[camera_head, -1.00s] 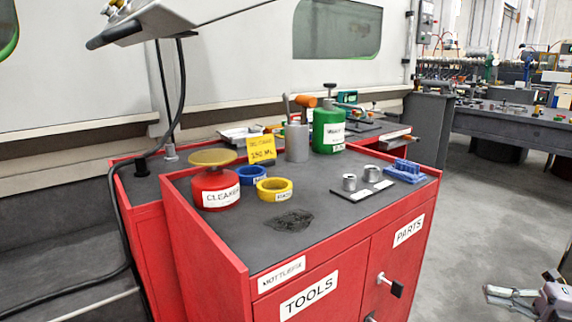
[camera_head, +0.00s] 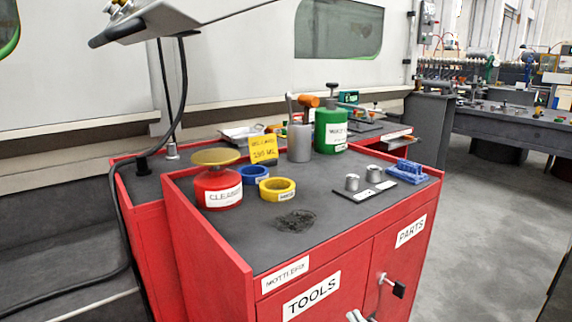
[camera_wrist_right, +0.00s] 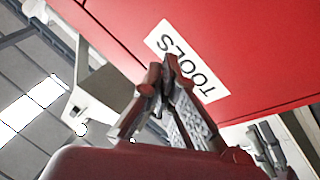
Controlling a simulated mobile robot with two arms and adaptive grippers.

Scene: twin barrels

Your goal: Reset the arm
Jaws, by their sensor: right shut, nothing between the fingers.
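My right gripper (camera_head: 358,316) shows at the bottom edge of the head view, in front of the red cabinet's door face (camera_head: 340,262). Only its finger ends show there. In the right wrist view the right gripper's fingers (camera_wrist_right: 168,68) are shut together and empty. They overlap the TOOLS label (camera_wrist_right: 188,60) in that picture; I cannot tell how far they are from the door.
The cabinet's dark top (camera_head: 235,240) holds a red cleaner can (camera_head: 218,188), blue tape (camera_head: 253,173), yellow tape (camera_head: 277,189), a green can (camera_head: 330,130) and a blue block (camera_head: 408,171). A handle (camera_head: 393,285) juts from the front. Floor (camera_head: 480,235) is clear at right.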

